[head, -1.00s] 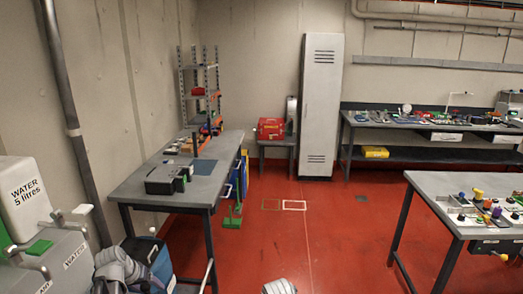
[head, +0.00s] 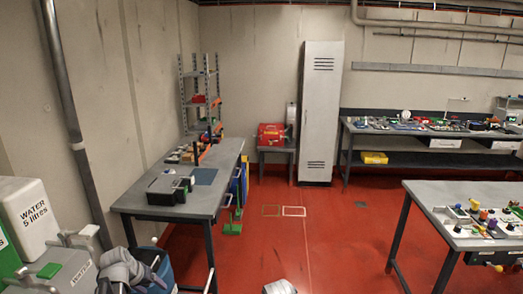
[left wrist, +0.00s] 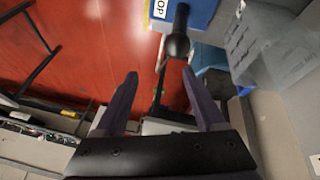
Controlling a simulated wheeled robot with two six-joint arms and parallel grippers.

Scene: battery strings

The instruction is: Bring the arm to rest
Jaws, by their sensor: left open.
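My left gripper (left wrist: 160,92) is open in the left wrist view. Its two purple-grey fingers stand apart with nothing between them. In the head view my left arm (head: 120,267) shows at the bottom left, in front of a blue bin (head: 162,276); its fingers are hard to make out there. In the left wrist view a black knob-like part (left wrist: 177,42) lies beyond the fingertips, beside a blue surface (left wrist: 205,12) with a white label.
A grey workbench (head: 225,160) with a dark case (head: 168,190) stands beyond my left arm. Another bench (head: 420,190) is at the right. Open red floor (head: 300,240) lies between the benches.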

